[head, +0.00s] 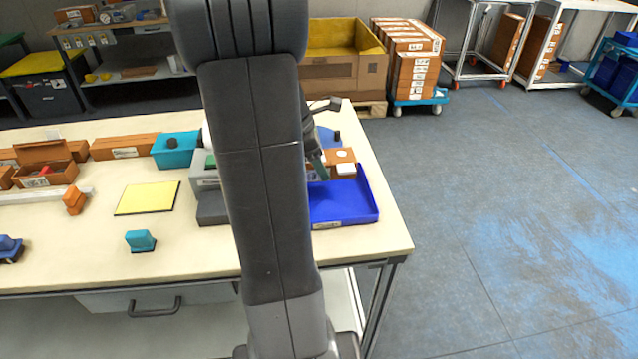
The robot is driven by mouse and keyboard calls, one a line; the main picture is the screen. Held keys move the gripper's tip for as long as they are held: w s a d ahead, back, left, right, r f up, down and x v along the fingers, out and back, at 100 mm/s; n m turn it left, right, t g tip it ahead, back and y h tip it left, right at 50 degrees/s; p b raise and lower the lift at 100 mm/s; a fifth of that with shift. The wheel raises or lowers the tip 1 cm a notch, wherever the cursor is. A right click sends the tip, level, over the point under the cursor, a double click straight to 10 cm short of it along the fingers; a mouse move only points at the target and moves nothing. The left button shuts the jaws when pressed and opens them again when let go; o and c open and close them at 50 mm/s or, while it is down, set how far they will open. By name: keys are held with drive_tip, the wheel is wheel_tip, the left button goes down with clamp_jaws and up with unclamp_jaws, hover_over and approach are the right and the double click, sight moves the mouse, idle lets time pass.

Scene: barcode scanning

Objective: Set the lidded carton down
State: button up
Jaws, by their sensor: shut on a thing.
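The lidded carton (335,165) is a small brown box with a white piece on top and a white label on its side. It is at the back of the blue tray (342,205), at the right end of the table; I cannot tell whether it touches the tray floor. My gripper (318,165) points down at the carton's left side and is shut on it. One dark finger shows there; the rest of the gripper, and part of the carton, are hidden behind my arm.
A grey device (208,190) stands left of my arm, with a yellow mat (148,198) beside it. A teal block (140,241), an orange block (74,200), a teal box (177,150) and several brown boxes are on the table (190,255). The blue tray's front area is empty.

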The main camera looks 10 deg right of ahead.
drive_tip(key=shift+f, duration=3.2)
drive_tip(key=shift+f, duration=0.15)
drive_tip(key=o, duration=1)
drive_tip(key=v, duration=1.2)
drive_tip(key=shift+p, duration=0.3)
